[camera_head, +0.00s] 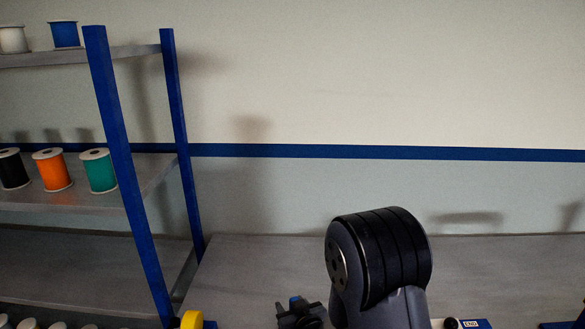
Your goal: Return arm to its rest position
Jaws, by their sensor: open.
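My arm shows in the head view as a dark, ribbed joint (385,258) standing in front of the bench, right of centre. A grey link runs down from it and out of the bottom edge. I cannot make out my gripper or its fingers in this view. What the gripper is near, and whether anything is in it, is hidden.
A blue-posted shelf rack (125,165) stands at left with black, orange (52,170) and green (98,171) spools. The grey bench (265,265) runs along the wall. A dark device with blue parts (300,314), a yellow item (192,320) and a blue-and-white labelled item (470,324) show at the bottom.

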